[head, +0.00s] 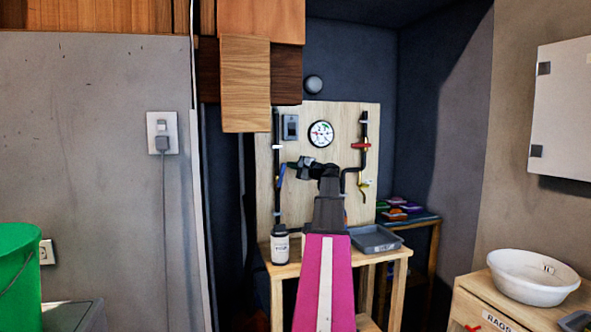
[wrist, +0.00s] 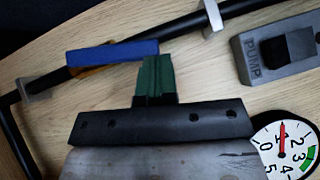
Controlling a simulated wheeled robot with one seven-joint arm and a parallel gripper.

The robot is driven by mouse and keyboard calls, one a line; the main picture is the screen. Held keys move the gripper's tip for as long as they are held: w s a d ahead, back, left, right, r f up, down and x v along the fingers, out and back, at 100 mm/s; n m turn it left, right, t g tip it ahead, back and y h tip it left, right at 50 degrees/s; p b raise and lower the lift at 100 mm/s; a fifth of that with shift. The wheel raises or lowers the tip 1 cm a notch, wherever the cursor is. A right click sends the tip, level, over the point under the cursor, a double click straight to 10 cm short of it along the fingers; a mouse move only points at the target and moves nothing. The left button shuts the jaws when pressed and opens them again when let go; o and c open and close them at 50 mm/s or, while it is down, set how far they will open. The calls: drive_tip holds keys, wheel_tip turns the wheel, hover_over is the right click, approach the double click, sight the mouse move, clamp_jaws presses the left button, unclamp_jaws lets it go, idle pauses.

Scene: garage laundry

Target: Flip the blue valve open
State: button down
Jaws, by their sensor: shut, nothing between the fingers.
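The blue valve handle (wrist: 112,56) is a flat bar over the black pipe (wrist: 195,25) in the wrist view. It lies at a small angle to the pipe, with an orange-brown part showing beneath it. In the head view the blue handle (head: 282,173) is a small sliver on the left vertical pipe. My gripper (wrist: 156,62) has its green fingers together and empty, with the tips at the handle's right end. I cannot tell whether they touch it. In the head view my gripper (head: 291,165) reaches left to the handle, and its fingertips are hard to make out.
The wooden panel (head: 340,115) also carries a gauge (head: 321,134), a pump switch (head: 290,127) and a red handle (head: 361,145) on the right pipe. A bottle (head: 280,245) and a grey tray (head: 375,239) stand on the table below.

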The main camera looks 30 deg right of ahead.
drive_tip(key=shift+w+a+r+n+g, duration=0.1)
drive_tip(key=shift+a+r+n+g, duration=0.2)
drive_tip(key=shift+a+n+g, duration=0.15)
drive_tip(key=shift+w+a+r, duration=0.15)
drive_tip(key=shift+a, duration=0.4)
